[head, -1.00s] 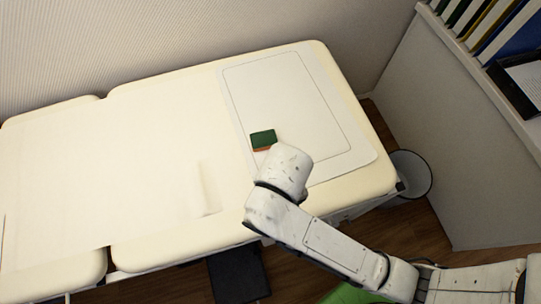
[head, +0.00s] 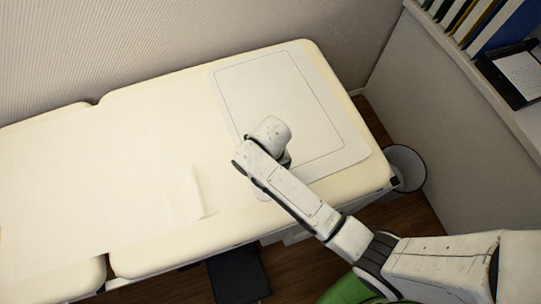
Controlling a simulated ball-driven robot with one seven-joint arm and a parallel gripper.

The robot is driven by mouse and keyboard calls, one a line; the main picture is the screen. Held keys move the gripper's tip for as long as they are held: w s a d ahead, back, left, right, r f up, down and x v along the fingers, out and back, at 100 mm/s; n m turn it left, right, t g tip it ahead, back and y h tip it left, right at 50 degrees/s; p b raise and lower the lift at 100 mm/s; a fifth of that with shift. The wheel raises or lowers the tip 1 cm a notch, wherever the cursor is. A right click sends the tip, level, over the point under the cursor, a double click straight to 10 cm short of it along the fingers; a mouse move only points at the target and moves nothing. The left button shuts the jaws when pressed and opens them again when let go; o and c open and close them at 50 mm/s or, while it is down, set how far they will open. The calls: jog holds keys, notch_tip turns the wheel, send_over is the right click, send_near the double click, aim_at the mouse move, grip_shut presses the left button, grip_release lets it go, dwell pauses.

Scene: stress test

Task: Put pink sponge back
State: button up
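No pink sponge shows now. The wrist end of my arm is over the white mat (head: 318,128) with a thin outlined rectangle, on the padded cream table. My gripper (head: 285,160) is mostly hidden under the wrist; only a small dark part shows at its lower right edge. I cannot see its fingers or whether they hold anything. The green block with an orange-red lower edge, visible earlier on the mat, is now out of sight, and my arm covers that area.
A pale sheet (head: 110,180) covers the left and middle of the padded table, with a raised fold at its right end. A round bin (head: 407,168) stands at the table's right end. A shelf with binders (head: 480,22) and a dark clipboard (head: 515,75) is at right.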

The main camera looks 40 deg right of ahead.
jog(key=shift+f, duration=0.55)
jog(key=o, duration=0.7)
jog(key=shift+f, duration=0.15)
notch_tip(320, 180, up, 12)
jog(key=s+d+n, duration=0.1)
jog(key=s+d, duration=0.1)
jog(key=s, duration=0.3)
jog(key=s+d+n, duration=0.1)
jog(key=s+d, duration=0.2)
jog(key=s, duration=0.2)
jog(key=s+d+n+t, duration=0.1)
jog(key=s+d, duration=0.2)
jog(key=s, duration=0.3)
jog(key=shift+s+f, duration=0.1)
